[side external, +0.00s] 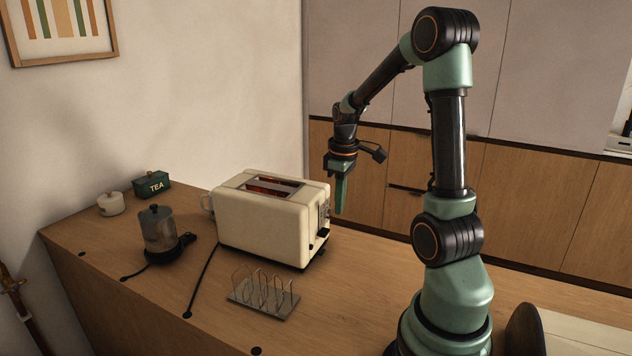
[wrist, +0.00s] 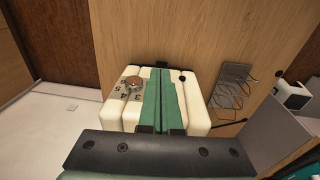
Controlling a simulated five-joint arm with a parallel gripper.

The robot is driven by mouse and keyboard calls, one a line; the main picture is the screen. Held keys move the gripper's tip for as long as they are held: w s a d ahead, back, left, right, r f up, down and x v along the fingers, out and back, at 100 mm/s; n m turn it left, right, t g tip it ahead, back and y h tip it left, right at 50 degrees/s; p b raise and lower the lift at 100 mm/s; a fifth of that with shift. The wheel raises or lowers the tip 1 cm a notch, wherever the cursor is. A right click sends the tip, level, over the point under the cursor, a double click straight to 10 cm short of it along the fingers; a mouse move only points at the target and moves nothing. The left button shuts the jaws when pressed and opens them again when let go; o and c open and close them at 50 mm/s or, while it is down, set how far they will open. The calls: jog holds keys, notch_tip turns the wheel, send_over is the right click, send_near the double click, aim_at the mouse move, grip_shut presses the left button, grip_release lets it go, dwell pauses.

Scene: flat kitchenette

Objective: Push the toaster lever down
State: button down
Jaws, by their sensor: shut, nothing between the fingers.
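The cream toaster (side external: 262,222) stands upright on the counter, with its long slots on top showing an orange-red tint. A small dark piece that looks like the lever (side external: 323,232) is on its right-hand end, near a dial. In the wrist view, the toaster (wrist: 198,112) has a numbered dial (wrist: 134,82) left of my fingers; the lever cannot be made out clearly there. My gripper (side external: 340,208) points down, shut and empty, just beside the toaster's right-hand end, with its tips above the dark piece. Its green fingers (wrist: 162,98) cover part of the toaster; contact cannot be told.
A wire toast rack (side external: 264,292) stands in front of the toaster. A dark cord runs beside the toaster. The counter right of the rack is clear.

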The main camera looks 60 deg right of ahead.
notch_tip(320, 180, up, 8)
jog(key=shift+s+a, duration=0.2)
jog(key=shift+s, duration=0.05)
jog(key=shift+r, duration=0.1)
jog(key=a+r+t, duration=0.1)
jog(key=a+t, duration=0.4)
jog(key=a, duration=1.9)
jog(key=shift+w+a+r+y, duration=0.3)
jog(key=shift+w, duration=0.15)
